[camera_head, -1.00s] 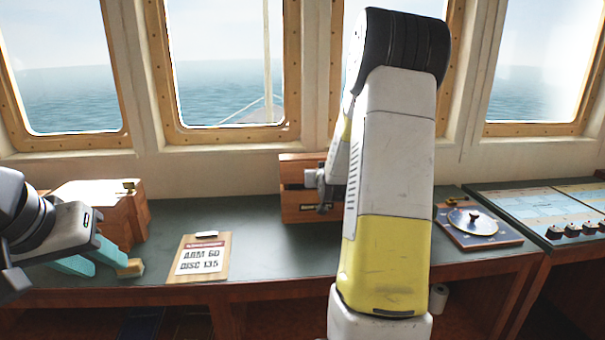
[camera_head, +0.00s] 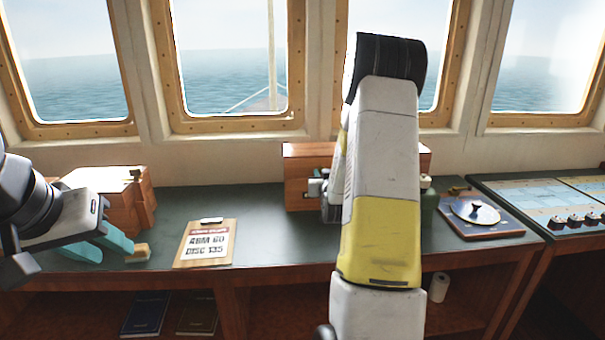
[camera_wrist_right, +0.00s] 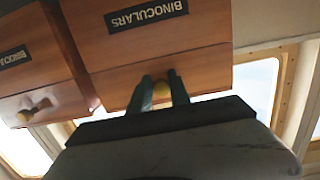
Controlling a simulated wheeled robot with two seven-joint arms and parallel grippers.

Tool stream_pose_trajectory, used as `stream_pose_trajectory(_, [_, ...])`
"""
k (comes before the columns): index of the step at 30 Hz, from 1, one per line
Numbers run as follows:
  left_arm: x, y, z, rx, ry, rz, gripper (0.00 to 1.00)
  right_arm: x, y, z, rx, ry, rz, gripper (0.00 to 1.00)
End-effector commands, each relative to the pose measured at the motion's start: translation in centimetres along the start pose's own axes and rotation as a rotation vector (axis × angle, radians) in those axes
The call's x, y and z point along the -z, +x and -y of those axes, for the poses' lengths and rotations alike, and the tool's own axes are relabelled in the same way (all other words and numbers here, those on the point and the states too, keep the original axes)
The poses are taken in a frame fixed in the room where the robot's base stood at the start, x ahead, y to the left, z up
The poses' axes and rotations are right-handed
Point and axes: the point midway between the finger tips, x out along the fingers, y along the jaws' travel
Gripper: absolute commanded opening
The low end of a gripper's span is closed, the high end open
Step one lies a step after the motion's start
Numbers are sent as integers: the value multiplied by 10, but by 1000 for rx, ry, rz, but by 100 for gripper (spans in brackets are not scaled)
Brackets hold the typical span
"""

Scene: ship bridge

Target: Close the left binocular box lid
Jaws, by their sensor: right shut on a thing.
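In the head view, a wooden box (camera_head: 297,165) stands at the back of the counter, mostly hidden behind my right arm. How far its lid is open cannot be told. My left gripper (camera_head: 105,252) is open over the left of the counter, apart from the box.
A clipboard (camera_head: 207,243) lies on the green counter (camera_head: 255,230). A wooden case (camera_head: 125,205) stands at the left, with a small tan block (camera_head: 136,251) by my left fingers. A round instrument (camera_head: 474,212) sits at the right, beside a chart panel (camera_head: 560,205).

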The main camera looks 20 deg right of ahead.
Motion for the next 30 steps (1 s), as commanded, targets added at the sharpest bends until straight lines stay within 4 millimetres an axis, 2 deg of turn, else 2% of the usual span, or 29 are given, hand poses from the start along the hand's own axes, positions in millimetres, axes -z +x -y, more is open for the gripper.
stream_pose_trajectory(1, [0,0,0,0,0,0,36,-14,-3,0,0,1,35,0])
stream_pose_trajectory(8, [0,0,0,0,0,0,36,-14,-3,0,-1,1,35,0])
stream_pose_trajectory(9, [0,0,0,0,0,0,36,-14,-3,0,-1,1,35,27])
stream_pose_trajectory(12, [0,0,0,0,0,0,36,-12,-3,0,0,1,31,44])
stream_pose_trajectory(23, [0,0,0,0,0,0,36,-8,-6,0,0,1,21,44])
stream_pose_trajectory(30, [0,0,0,0,0,0,36,-8,-43,0,-1,1,23,44])
